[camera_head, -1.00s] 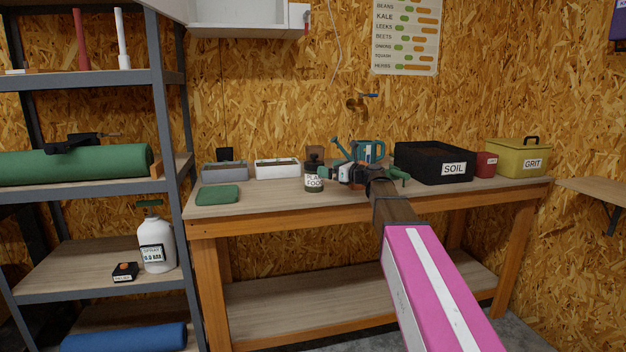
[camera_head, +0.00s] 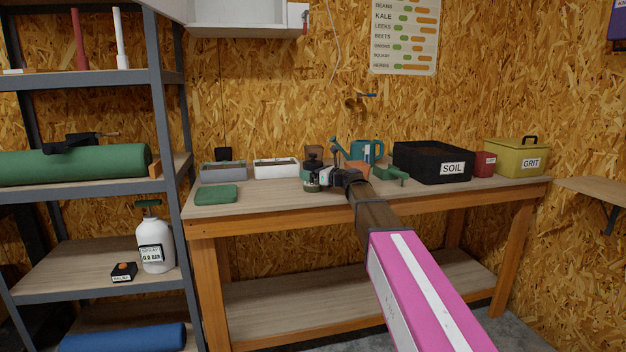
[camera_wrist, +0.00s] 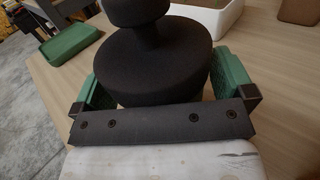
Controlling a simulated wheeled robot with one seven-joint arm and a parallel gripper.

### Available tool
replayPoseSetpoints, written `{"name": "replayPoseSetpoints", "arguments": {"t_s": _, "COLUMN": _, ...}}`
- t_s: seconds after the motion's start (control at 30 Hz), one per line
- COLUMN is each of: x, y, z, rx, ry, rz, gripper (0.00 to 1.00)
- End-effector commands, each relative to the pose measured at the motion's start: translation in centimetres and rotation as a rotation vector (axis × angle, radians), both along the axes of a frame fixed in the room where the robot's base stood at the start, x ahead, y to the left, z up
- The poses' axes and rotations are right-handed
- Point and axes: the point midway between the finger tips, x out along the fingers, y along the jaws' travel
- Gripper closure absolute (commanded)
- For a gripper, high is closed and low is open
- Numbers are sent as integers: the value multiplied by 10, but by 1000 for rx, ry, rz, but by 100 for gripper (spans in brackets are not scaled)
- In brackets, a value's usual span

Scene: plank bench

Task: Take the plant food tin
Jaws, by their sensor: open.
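The plant food tin (camera_head: 311,184) is a dark, round tin with a knobbed lid. It stands on the bench, partly hidden by my gripper in the head view. In the wrist view the tin's broad black top (camera_wrist: 152,62) and knob fill the middle. My gripper (camera_head: 314,178) is open, with its green fingers on either side of the tin in the wrist view. I cannot tell whether the fingers touch it.
A green pad or lid (camera_head: 217,195) lies to the left on the bench (camera_head: 262,201). A grey trough (camera_head: 224,173) and a white trough (camera_head: 277,169) stand behind. A teal watering can (camera_head: 367,151), the black soil box (camera_head: 432,163) and a yellow grit box (camera_head: 517,158) stand to the right.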

Motion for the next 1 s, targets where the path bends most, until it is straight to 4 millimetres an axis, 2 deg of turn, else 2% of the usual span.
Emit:
{"name": "replayPoseSetpoints", "arguments": {"t_s": 0.17, "x": 0, "y": 0, "z": 0, "rx": 0, "ry": 0, "rz": -1, "gripper": 0}}
{"name": "replayPoseSetpoints", "arguments": {"t_s": 0.37, "x": 0, "y": 0, "z": 0, "rx": 0, "ry": 0, "rz": -1, "gripper": 62}}
{"name": "replayPoseSetpoints", "arguments": {"t_s": 0.4, "x": 0, "y": 0, "z": 1, "rx": 1, "ry": 0, "rz": -1, "gripper": 65}}
{"name": "replayPoseSetpoints", "arguments": {"t_s": 0.77, "x": 0, "y": 0, "z": 8, "rx": 2, "ry": -1, "rz": -1, "gripper": 65}}
{"name": "replayPoseSetpoints", "arguments": {"t_s": 1.0, "x": 0, "y": 0, "z": 44, "rx": 1, "ry": -3, "rz": -1, "gripper": 65}}
